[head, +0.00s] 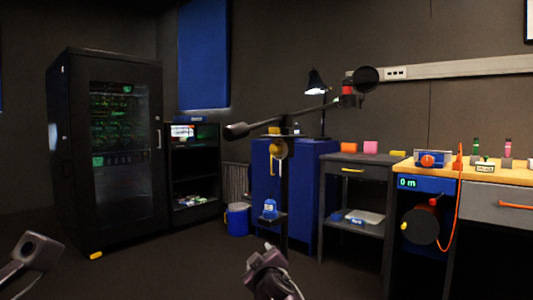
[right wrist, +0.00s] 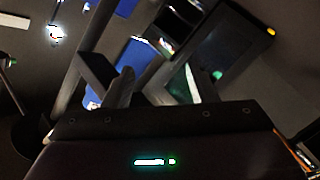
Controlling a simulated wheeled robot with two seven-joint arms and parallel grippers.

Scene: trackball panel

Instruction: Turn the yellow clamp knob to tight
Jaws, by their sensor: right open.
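A stand with a long dark boom arm (head: 300,115) is in the middle of the head view. A small yellow part (head: 274,131) shows at the stand's clamp; it looks like the clamp knob, but its setting is too small to read. My right gripper (head: 265,255) is at the bottom centre, in front of and below the stand, touching nothing that I can see. Its dark fingers show in the right wrist view (right wrist: 158,88), apart with nothing clearly between them. My left gripper (head: 38,245) is at the lower left edge, partly cut off, and its jaw opening is unclear.
A black cabinet (head: 62,150) stands at the left, with a shelf unit (head: 208,160) beside it. A blue bucket (head: 237,219) is on the floor. A blue cabinet (head: 311,200) stands behind the stand. A workbench with a grey drawer (head: 490,197) is at the right.

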